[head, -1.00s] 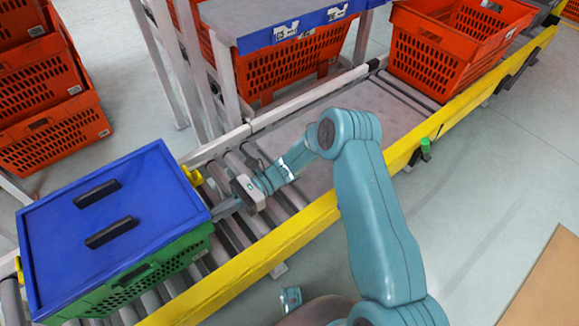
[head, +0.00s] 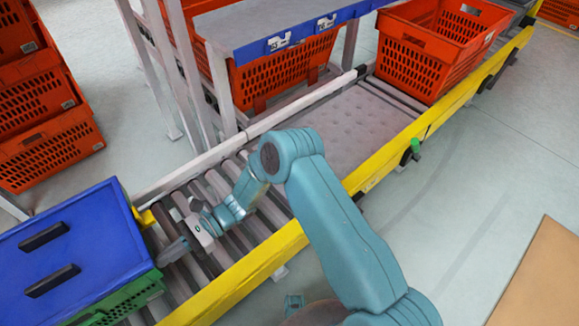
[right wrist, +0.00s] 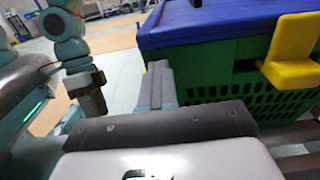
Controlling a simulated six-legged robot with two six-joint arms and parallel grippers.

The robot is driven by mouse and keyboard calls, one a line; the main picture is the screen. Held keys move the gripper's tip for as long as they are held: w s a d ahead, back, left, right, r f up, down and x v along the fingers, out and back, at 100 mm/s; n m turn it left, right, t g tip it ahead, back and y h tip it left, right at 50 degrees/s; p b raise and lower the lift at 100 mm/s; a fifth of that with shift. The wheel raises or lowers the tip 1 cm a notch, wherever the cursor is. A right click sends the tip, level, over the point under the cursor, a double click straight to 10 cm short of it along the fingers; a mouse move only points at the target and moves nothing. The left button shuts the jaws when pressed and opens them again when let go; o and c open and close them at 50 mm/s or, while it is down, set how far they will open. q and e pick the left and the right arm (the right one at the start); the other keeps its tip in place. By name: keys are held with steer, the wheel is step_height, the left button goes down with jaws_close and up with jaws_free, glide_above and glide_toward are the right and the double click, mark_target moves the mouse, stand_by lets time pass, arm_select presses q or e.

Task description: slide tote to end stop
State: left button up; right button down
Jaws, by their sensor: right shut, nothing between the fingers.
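The green tote (head: 122,299) with a blue lid (head: 70,243) sits on the roller conveyor (head: 205,205) at the lower left in the head view, its left part cut off. It also shows in the right wrist view (right wrist: 215,75) with a yellow latch-like piece (right wrist: 290,62) on its end. My right gripper (head: 172,252) is shut and empty, its fingertips at the tote's near right end. In the right wrist view, the closed fingers (right wrist: 158,85) meet the tote's corner; exact contact is hard to tell.
A yellow rail (head: 300,235) runs along the conveyor's near side and a pale rail along the far side. An orange tote (head: 425,65) stands further up the line. A blue-edged shelf (head: 270,25) overhangs behind. Orange totes (head: 45,150) are stacked at left. The rollers behind my gripper are clear.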

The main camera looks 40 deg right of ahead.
mark_target(117, 293)
steer(key=a+b, duration=0.1)
steer(key=a, duration=1.2)
steer(key=shift+s+a+f, duration=0.1)
steer(key=shift+f, duration=0.05)
steer(key=a+b, duration=0.3)
steer(key=a, duration=0.8)
steer(key=shift+a, duration=0.5)
